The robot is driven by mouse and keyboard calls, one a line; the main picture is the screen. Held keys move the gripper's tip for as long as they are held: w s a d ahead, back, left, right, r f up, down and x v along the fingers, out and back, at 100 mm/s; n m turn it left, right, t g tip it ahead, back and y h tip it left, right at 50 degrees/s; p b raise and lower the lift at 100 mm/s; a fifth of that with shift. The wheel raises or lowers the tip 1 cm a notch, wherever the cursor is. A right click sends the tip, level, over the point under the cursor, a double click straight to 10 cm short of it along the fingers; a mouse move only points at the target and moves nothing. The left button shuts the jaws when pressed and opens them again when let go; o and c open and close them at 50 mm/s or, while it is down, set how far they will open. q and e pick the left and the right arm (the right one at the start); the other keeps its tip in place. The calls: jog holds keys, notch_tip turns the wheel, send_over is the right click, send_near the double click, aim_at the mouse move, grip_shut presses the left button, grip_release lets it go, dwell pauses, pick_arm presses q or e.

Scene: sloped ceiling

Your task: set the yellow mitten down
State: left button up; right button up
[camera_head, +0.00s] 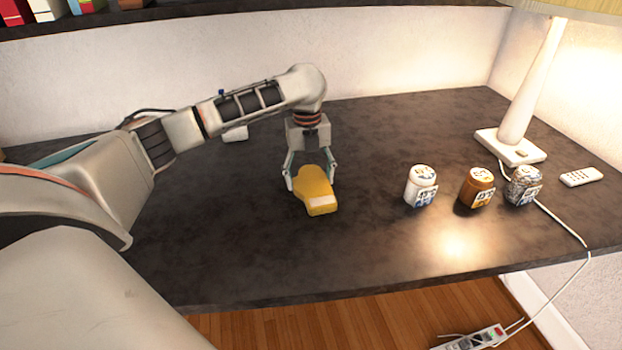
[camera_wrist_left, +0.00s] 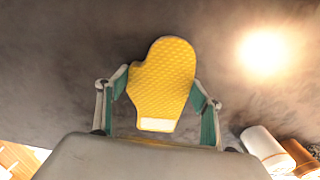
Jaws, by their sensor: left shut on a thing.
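The yellow mitten (camera_head: 314,187) is between the two fingers of my left gripper (camera_head: 311,182) at the middle of the dark table (camera_head: 270,255). In the left wrist view the mitten (camera_wrist_left: 163,82) shows a quilted face and a pale cuff, with a green-padded finger of my left gripper (camera_wrist_left: 163,98) on each side. The gripper is shut on it. I cannot tell whether the mitten touches the tabletop or is just above it. My right gripper is not in view.
A white jar (camera_head: 420,188), a brown jar (camera_head: 476,190) and a grey patterned jar (camera_head: 523,187) stand to the right. A lamp (camera_head: 515,130), its cord and a white remote (camera_head: 581,177) are farther right. The table in front of the mitten is clear.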

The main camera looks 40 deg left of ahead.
aim_at(309, 179)
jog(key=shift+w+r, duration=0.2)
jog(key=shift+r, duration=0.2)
pick_arm(q)
jog(key=o, duration=1.1)
jog(key=shift+c, duration=0.2)
jog(key=shift+r, duration=0.25)
notch_tip(309, 179, up, 6)
jog(key=p, duration=0.2)
jog(key=shift+a+r+p, duration=0.15)
jog(key=shift+r+p, duration=0.05)
jog(key=shift+p, duration=0.1)
notch_tip(309, 179, up, 5)
jog(key=shift+r+p, duration=0.2)
jog(key=shift+p, duration=0.75)
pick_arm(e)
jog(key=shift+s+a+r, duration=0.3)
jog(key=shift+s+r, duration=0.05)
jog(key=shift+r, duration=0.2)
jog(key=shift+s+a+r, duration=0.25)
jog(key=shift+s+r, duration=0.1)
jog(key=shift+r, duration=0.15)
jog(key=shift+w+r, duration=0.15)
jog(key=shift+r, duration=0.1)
